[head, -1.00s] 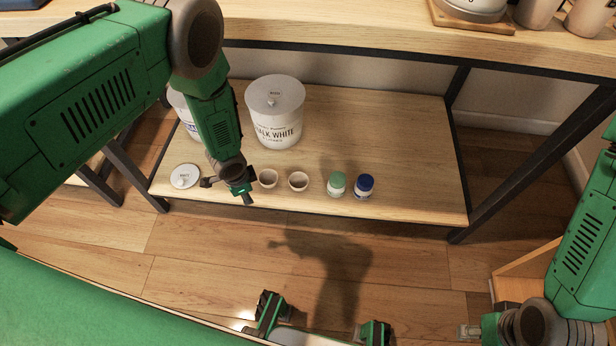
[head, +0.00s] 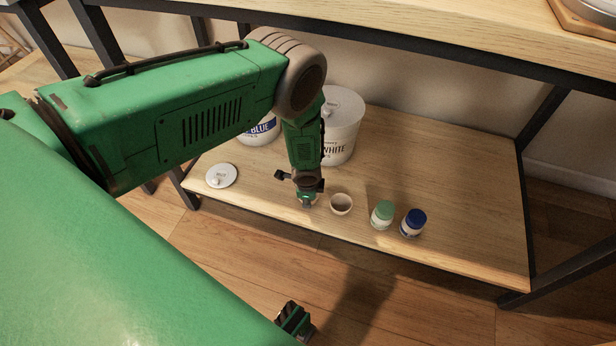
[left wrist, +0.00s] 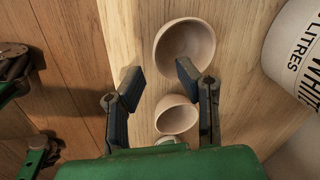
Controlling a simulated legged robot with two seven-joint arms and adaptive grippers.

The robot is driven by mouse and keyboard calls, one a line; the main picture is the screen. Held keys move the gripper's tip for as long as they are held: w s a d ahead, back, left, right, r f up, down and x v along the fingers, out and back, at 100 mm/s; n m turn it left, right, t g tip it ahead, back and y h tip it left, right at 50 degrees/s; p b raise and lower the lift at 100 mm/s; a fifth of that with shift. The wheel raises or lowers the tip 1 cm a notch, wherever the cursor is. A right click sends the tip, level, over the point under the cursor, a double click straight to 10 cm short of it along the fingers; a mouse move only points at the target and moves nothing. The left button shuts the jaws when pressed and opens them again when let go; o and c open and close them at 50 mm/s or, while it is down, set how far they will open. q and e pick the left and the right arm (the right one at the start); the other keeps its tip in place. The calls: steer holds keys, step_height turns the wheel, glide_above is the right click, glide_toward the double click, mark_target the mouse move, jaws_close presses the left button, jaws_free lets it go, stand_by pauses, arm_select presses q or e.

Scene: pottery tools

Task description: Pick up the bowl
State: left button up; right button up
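Two small pale pinkish bowls stand on the low wooden shelf. One bowl (head: 341,203) shows in the head view just right of my left gripper (head: 306,196). The other bowl is hidden there behind the gripper. In the left wrist view, one bowl (left wrist: 185,52) lies beyond the fingertips and the other bowl (left wrist: 176,116) shows between the fingers, lower down. My left gripper (left wrist: 158,78) is open and empty, pointing down above the shelf, its fingers apart from both bowls as far as I can tell.
A green-capped jar (head: 382,214) and a blue-capped jar (head: 413,223) stand right of the bowls. A white bucket (head: 342,125) and a blue-labelled bucket (head: 262,131) stand behind. A round lid (head: 221,175) lies left. The upper tabletop (head: 420,30) overhangs the shelf.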

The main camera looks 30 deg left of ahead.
arm_select(q)
steer(key=shift+d+f, duration=0.1)
steer(key=shift+f, duration=0.15)
steer(key=b+x, duration=0.3)
steer(key=x, duration=0.1)
steer(key=shift+s+f+b, duration=0.1)
steer(key=shift+f+b, duration=0.1)
steer(key=shift+b, duration=0.1)
steer(key=shift+a, duration=0.35)
steer(key=shift+c, duration=0.5)
steer(key=shift+r, duration=0.1)
jaws_close()
steer(key=shift+d, duration=0.2)
steer(key=shift+a+r, duration=0.1)
